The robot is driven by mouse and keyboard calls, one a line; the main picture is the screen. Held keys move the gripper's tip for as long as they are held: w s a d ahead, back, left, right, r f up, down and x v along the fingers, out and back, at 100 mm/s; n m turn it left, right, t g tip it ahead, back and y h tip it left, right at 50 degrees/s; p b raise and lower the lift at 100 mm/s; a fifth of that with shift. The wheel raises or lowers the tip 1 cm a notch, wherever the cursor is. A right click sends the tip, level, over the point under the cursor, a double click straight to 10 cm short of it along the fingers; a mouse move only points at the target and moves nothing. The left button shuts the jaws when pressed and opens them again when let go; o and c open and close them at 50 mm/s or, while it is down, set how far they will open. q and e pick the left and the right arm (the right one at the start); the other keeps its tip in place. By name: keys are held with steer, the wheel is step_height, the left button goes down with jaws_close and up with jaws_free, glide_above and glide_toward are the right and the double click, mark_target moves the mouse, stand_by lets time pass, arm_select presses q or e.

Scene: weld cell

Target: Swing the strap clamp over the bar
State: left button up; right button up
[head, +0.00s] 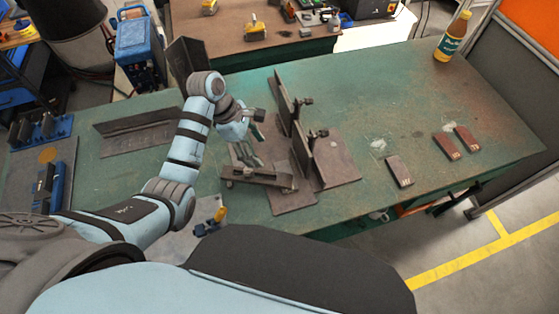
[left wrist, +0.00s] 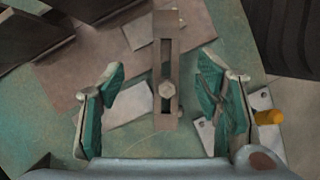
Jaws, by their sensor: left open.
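The strap clamp (head: 258,179) is a flat, slotted brown-grey strap on the near part of the fixture. In the left wrist view the strap (left wrist: 167,45) runs up the middle, with a hex bolt head near its lower end. My left gripper (head: 246,148) is open above and beside the strap. In the left wrist view its teal-padded fingers stand apart on both sides of the strap (left wrist: 160,75), with visible gaps. Pale flat pieces (left wrist: 130,106) lie under or beside the strap; I cannot tell which piece is the bar. My right gripper is out of view.
Upright dark plates (head: 315,160) with clamps stand just right of the gripper. An angle piece (head: 138,137) lies left on the green table (head: 360,90).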

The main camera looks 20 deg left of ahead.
arm_select(q)
steer(key=b, duration=0.2)
glide_toward(277, 178)
step_height(277, 178, down, 3)
steer(key=b+x, duration=0.1)
steer(key=x, duration=0.1)
steer(key=d+x, duration=0.1)
steer(key=x, duration=0.2)
steer(key=shift+b, duration=0.35)
steer(key=shift+w+d+f, duration=0.2)
steer(key=shift+f, duration=0.15)
steer(key=shift+s+r, duration=0.15)
steer(key=shift+s, duration=0.05)
steer(key=shift+c, duration=0.2)
steer(key=c, duration=0.4)
jaws_close()
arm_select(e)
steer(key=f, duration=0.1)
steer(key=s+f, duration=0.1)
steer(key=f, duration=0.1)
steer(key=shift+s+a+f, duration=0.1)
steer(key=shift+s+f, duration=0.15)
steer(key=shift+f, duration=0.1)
